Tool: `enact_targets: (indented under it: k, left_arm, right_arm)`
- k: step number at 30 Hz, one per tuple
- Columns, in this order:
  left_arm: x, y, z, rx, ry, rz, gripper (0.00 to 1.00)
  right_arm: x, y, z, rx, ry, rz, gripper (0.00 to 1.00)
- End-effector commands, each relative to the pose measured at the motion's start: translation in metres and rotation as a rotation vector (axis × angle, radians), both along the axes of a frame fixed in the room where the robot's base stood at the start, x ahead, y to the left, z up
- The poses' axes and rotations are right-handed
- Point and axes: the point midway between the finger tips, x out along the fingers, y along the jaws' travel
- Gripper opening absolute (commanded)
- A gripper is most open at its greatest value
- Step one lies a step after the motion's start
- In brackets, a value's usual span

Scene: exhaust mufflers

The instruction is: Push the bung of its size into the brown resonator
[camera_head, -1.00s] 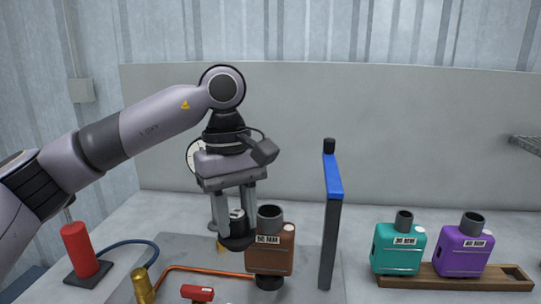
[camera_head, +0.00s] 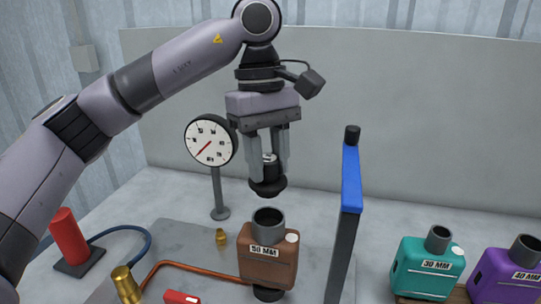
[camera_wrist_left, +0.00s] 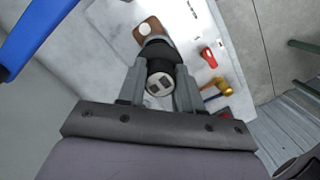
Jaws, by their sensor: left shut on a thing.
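The brown resonator (camera_head: 267,262) stands upright on the grey plate, with a "50 MM" label and an open grey neck (camera_head: 268,219) on top. My left gripper (camera_head: 268,170) is shut on a dark bung (camera_head: 268,187) with a wide lower rim. It holds the bung above the neck, with a gap between them. In the left wrist view the gripper (camera_wrist_left: 163,90) grips the bung (camera_wrist_left: 162,84), whose marked top faces the camera; the brown resonator (camera_wrist_left: 146,30) is partly hidden behind it. My right gripper is not in view.
A blue-topped post (camera_head: 349,200) stands just right of the resonator. A dial gauge (camera_head: 211,141) stands behind left. A teal resonator (camera_head: 427,267) marked 30 MM and a purple one (camera_head: 508,274) marked 40 MM stand at right. A copper pipe (camera_head: 195,267) and brass fitting (camera_head: 126,284) lie left.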

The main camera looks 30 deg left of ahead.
Motion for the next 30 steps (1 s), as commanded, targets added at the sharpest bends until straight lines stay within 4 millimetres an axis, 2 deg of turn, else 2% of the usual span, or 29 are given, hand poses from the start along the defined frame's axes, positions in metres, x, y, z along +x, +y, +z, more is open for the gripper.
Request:
enact_targets:
  k: [8, 24, 30]
  left_arm:
    - [0.000, 0.000, -0.006, 0.000, 0.000, 0.000, 0.08]
    - [0.000, 0.000, -0.052, 0.000, 0.000, 0.001, 0.08]
    - [0.000, 0.000, -0.058, -0.001, -0.001, 0.000, 0.08]
  right_arm:
    - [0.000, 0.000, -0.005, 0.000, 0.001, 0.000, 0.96]
    - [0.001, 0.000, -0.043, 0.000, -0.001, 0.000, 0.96]
    - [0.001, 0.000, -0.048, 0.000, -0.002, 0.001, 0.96]
